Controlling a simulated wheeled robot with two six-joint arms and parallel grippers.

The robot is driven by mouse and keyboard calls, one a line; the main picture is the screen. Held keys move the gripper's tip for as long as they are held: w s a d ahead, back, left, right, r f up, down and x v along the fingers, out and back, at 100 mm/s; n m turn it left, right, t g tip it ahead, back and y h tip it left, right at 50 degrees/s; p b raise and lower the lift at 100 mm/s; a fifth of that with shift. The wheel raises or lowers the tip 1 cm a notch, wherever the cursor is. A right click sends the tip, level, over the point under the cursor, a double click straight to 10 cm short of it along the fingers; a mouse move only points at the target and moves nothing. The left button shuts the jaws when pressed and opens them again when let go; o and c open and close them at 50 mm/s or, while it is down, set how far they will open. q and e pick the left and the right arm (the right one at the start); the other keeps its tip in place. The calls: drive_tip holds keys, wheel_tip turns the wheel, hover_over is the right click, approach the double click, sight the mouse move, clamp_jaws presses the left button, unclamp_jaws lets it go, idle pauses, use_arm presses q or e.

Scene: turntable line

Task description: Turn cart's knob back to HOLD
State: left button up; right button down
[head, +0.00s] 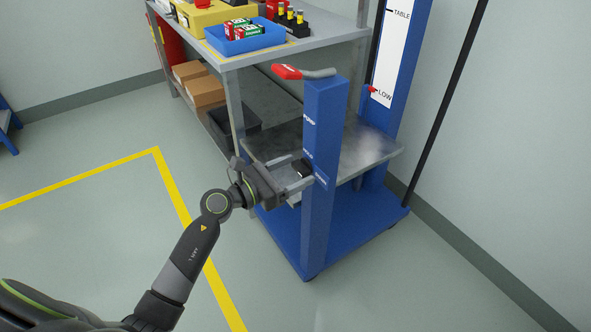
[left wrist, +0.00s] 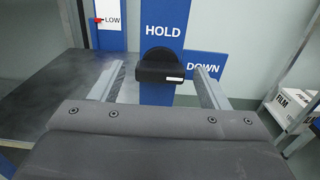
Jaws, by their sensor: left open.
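The cart (head: 325,235) is blue, with a front post that carries a black knob (head: 302,168). In the left wrist view the knob (left wrist: 158,66) has a round back and a bar lying roughly level, with a white mark at its right end, on the DOWN side. The HOLD label (left wrist: 163,31) is above the knob and the DOWN label (left wrist: 205,64) is to its right. My left gripper (left wrist: 162,77) is open, with one finger on each side of the knob and visible gaps between. My right gripper is not in view.
A red-ended lever (head: 288,72) tops the post. The cart's metal platform (head: 370,150) is beside the LOW mark on the mast (head: 384,92). A bench (head: 290,48) with a blue bin (head: 245,40) stands behind.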

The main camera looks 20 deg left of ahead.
use_arm(q)
drive_tip(key=shift+w+d, duration=0.25)
drive_tip(key=shift+w, duration=0.05)
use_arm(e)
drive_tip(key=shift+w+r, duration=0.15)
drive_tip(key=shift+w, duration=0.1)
use_arm(q)
drive_tip(key=shift+c, duration=0.3)
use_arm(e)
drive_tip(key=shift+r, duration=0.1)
